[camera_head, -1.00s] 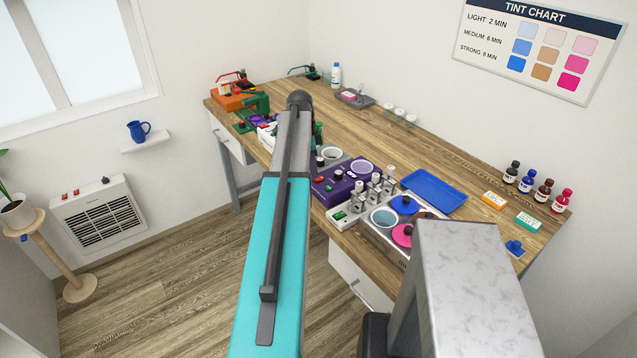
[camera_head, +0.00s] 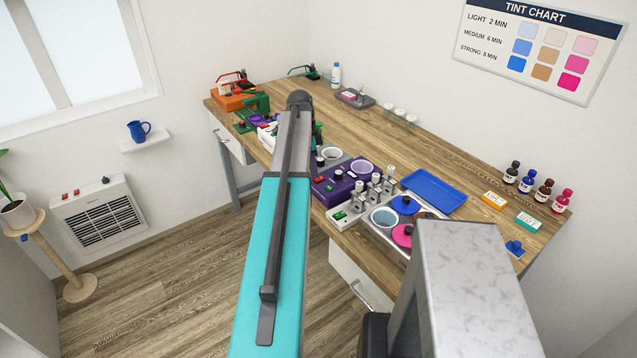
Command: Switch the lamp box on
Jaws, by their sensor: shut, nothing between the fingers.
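No box in view is clearly marked as the lamp box. A white box (camera_head: 264,136) with red and dark parts stands on the bench at the left, partly hidden behind my arm. A purple box (camera_head: 338,186) with a red switch-like part and knobs stands right of my arm. A low white unit (camera_head: 343,217) with a green part sits at the bench's front edge. My arm reaches up the middle of the picture, and its far end covers part of the bench. My gripper is hidden behind the arm, so its place relative to the boxes does not show.
The wooden bench (camera_head: 440,160) is clear along its back middle. A blue tray (camera_head: 434,189), a blue lidded pot (camera_head: 405,204), a pink lid (camera_head: 402,235) and small bottles (camera_head: 527,180) stand to the right. Green and orange devices (camera_head: 235,101) crowd the far left end.

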